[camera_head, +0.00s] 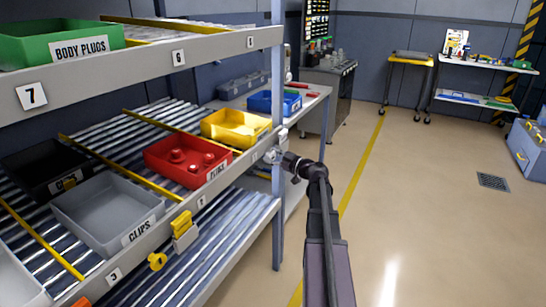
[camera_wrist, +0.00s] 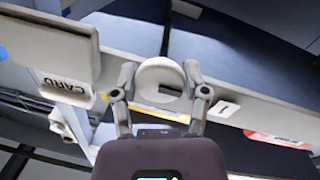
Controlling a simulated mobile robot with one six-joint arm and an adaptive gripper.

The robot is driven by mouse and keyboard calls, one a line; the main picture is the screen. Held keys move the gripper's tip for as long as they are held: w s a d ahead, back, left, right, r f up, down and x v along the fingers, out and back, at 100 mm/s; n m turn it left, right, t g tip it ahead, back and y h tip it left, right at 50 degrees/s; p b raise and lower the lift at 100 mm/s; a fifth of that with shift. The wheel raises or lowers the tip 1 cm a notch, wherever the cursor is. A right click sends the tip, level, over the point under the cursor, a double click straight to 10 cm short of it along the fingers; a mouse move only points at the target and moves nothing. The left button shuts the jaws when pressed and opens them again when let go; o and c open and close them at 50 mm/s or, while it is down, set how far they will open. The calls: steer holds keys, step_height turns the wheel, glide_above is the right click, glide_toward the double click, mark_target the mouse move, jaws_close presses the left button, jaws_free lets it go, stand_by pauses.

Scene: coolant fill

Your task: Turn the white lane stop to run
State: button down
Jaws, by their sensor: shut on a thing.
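The white lane stop shows in the wrist view as a round white knob (camera_wrist: 160,78) on the pale rack rail. The two fingers of my gripper (camera_wrist: 160,88) sit on either side of it and are shut on it. In the head view my gripper (camera_head: 278,157) is at the right end of the rack's middle rail, by the upright post. There the white knob is small and mostly hidden by the gripper, and I cannot read which position it points to.
The middle shelf holds a yellow bin (camera_head: 236,128), a red bin (camera_head: 160,163) and a grey clips bin (camera_head: 108,208). A pale box (camera_wrist: 50,45) is left of my gripper.

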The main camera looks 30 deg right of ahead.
steer(key=shift+c, duration=0.5)
jaws_free()
steer(key=shift+w, duration=0.2)
steer(key=shift+s, duration=0.1)
steer(key=shift+s, duration=0.1)
steer(key=shift+f, duration=0.1)
